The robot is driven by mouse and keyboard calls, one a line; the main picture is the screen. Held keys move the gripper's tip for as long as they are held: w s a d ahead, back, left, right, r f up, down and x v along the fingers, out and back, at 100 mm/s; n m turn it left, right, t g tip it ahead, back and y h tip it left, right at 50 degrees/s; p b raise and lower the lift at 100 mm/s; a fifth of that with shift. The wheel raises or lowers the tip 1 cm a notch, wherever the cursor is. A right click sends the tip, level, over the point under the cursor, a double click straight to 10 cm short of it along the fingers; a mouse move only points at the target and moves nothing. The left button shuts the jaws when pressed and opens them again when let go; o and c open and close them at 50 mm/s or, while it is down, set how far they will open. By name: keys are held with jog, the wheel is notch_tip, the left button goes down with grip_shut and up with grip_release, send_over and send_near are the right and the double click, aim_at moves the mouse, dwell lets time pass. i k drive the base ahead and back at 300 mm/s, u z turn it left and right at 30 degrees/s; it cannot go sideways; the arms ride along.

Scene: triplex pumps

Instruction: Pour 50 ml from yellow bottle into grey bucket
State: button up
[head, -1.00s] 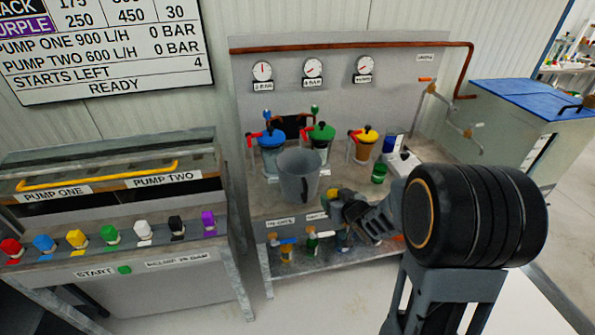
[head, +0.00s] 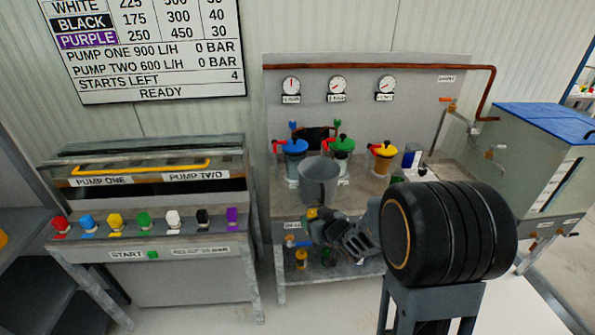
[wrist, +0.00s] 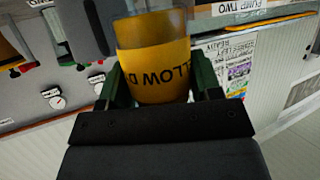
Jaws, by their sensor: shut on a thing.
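My gripper (wrist: 150,88) is shut on the yellow bottle (wrist: 155,62), which fills the top middle of the wrist view. The bottle has amber, see-through walls and a yellow band whose lettering reads upside down in that view. In the head view only a small yellow part of the bottle (head: 311,213) shows at my gripper (head: 316,222). The grey bucket (head: 319,182) stands upright on the metal bench. In the head view, my gripper and the bottle appear just below the bucket, on its near side. I cannot tell the bottle's tilt or the liquid level.
A pump console (head: 150,235) with coloured knobs stands at left. Small taps hang under the bench's front edge. A blue-lidded chest (head: 545,150) is at right.

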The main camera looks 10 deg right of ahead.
aim_at(318, 176)
jog(key=u, duration=3.5)
jog(key=k, duration=1.75)
jog(key=z, duration=1.65)
jog(key=i, duration=0.45)
